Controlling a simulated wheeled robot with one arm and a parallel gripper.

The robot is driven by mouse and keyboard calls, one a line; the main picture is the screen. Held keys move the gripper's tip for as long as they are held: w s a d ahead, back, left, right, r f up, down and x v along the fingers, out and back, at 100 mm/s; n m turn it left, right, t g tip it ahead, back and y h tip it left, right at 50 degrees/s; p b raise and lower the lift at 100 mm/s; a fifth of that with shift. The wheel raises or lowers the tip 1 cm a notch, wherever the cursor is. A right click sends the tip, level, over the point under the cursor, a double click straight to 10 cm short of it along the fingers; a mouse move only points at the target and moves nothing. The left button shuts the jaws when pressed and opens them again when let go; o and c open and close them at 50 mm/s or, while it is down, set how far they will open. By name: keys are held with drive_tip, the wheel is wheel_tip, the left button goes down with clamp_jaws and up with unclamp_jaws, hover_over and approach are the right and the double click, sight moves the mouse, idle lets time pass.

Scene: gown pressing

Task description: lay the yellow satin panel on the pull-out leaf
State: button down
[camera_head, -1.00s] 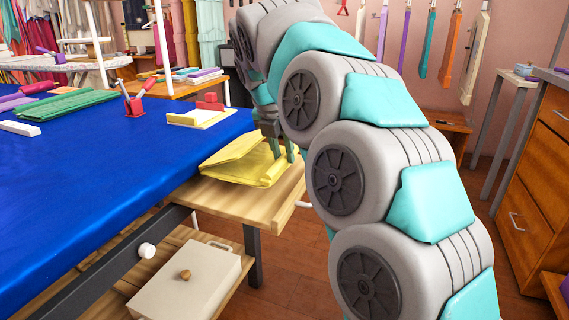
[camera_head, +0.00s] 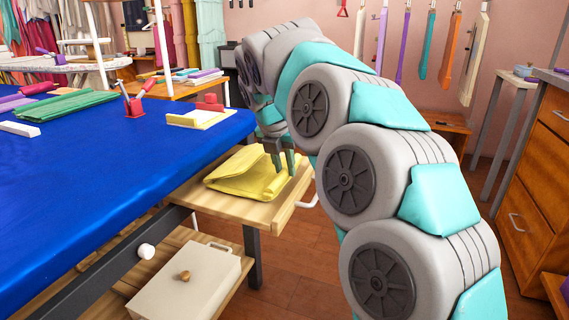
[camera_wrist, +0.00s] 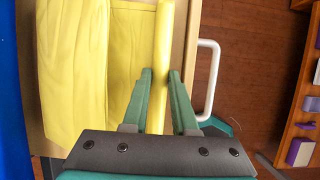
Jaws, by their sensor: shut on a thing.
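The yellow satin panel (camera_head: 248,176) lies folded on the wooden pull-out leaf (camera_head: 262,216), which sticks out from the side of the blue-topped table. In the wrist view the panel (camera_wrist: 75,70) spreads over the leaf, with a rolled or folded edge running between my fingers. My gripper (camera_head: 280,166) is at the panel's right side, low over the leaf. In the wrist view my gripper (camera_wrist: 160,75) is shut on that edge, one green finger on each side. The leaf's white handle (camera_wrist: 207,80) is just right of the fingers.
The blue table (camera_head: 100,170) fills the left. A beige box (camera_head: 190,285) stands on the shelf below. A yellow-and-white pad (camera_head: 200,118) and a red stand (camera_head: 134,106) are on the table's far edge. Open floor (camera_head: 300,255) lies right of the leaf.

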drive_tip(key=c, duration=0.7)
unclamp_jaws()
drive_tip(key=shift+f, duration=0.15)
drive_tip(key=shift+r+b, duration=0.2)
drive_tip(key=shift+b, duration=0.2)
drive_tip(key=p+v, duration=0.2)
drive_tip(key=v, duration=1)
drive_tip(key=shift+r, duration=0.2)
drive_tip(key=shift+a, duration=0.1)
